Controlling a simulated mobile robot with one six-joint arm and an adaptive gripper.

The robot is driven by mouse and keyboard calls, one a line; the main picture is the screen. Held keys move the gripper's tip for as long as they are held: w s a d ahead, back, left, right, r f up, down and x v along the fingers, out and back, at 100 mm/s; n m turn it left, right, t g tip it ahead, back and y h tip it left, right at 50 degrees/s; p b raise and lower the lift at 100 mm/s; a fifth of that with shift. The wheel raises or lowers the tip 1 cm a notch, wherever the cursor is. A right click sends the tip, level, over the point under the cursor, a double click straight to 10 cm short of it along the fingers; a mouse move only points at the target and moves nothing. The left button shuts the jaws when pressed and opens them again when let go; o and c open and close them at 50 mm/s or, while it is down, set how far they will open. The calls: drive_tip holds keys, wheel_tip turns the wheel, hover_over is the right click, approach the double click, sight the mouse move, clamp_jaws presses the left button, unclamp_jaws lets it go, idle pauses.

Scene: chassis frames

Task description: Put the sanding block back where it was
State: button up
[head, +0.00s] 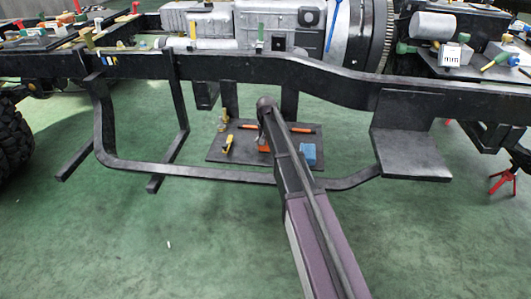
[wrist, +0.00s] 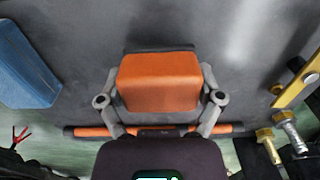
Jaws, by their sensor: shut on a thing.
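The sanding block looks like an orange block (wrist: 160,82) with a dark strip along its far edge. My gripper (wrist: 160,95) is shut on it, one finger at each side. In the head view my arm reaches down under the black frame rail, and a bit of the orange block (head: 264,144) shows beside the arm's end. The block is over the dark grey mat (head: 215,157), which also fills much of the wrist view (wrist: 225,45). I cannot tell whether the block touches the mat.
A blue block (head: 309,153) lies right of my arm, and at left in the wrist view (wrist: 25,70). An orange and black rod (head: 303,130) lies behind. Yellow tools (head: 227,143) lie at the mat's left. A black curved bar (head: 220,177) crosses in front; the rail (head: 235,72) passes above.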

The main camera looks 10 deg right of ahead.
drive_tip(key=shift+f+b, duration=0.65)
drive_tip(key=shift+f, duration=0.3)
drive_tip(key=shift+f, duration=0.15)
drive_tip(key=o, duration=0.7)
drive_tip(key=shift+o, duration=0.2)
wheel_tip(320, 180, up, 12)
drive_tip(key=p, duration=1.2)
